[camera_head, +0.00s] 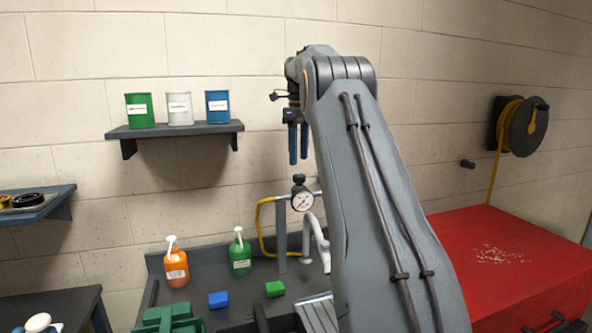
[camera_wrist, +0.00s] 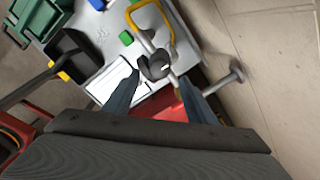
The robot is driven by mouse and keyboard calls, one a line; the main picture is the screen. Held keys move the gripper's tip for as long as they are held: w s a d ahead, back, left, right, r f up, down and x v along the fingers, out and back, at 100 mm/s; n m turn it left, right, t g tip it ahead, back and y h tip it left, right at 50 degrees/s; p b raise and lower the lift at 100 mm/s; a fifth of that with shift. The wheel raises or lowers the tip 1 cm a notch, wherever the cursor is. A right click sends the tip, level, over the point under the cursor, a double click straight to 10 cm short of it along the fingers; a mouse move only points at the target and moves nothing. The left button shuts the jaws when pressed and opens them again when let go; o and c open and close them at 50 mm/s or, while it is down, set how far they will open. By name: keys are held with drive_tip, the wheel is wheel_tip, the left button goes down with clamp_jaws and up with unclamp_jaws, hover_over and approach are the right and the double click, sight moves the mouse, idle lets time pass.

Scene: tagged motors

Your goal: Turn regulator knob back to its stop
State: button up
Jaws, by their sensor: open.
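The regulator has a round pressure gauge (camera_head: 303,201) with a white face, on a pipe at the back of the dark bench. Its small black knob (camera_head: 298,179) sits on top of the gauge. My gripper (camera_head: 298,160) points down just above the knob, apart from it, with its two blue-grey fingers spread. In the wrist view the dark knob (camera_wrist: 156,67) shows between and beyond the fingertips of my open gripper (camera_wrist: 160,77). Nothing is held. My arm hides part of the bench and pipe to the right.
A yellow hose (camera_head: 261,228) loops left of the gauge. An orange bottle (camera_head: 176,267), a green bottle (camera_head: 240,257), a blue block (camera_head: 218,299) and a green block (camera_head: 275,289) stand on the bench. A red cabinet (camera_head: 470,235) is at right; a wall shelf (camera_head: 180,129) holds cans.

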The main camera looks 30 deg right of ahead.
sight(299, 180)
drive_tip(key=shift+f+p, duration=1.15)
drive_tip(key=shift+f, duration=2)
drive_tip(key=c, duration=1)
drive_tip(key=shift+c, duration=0.2)
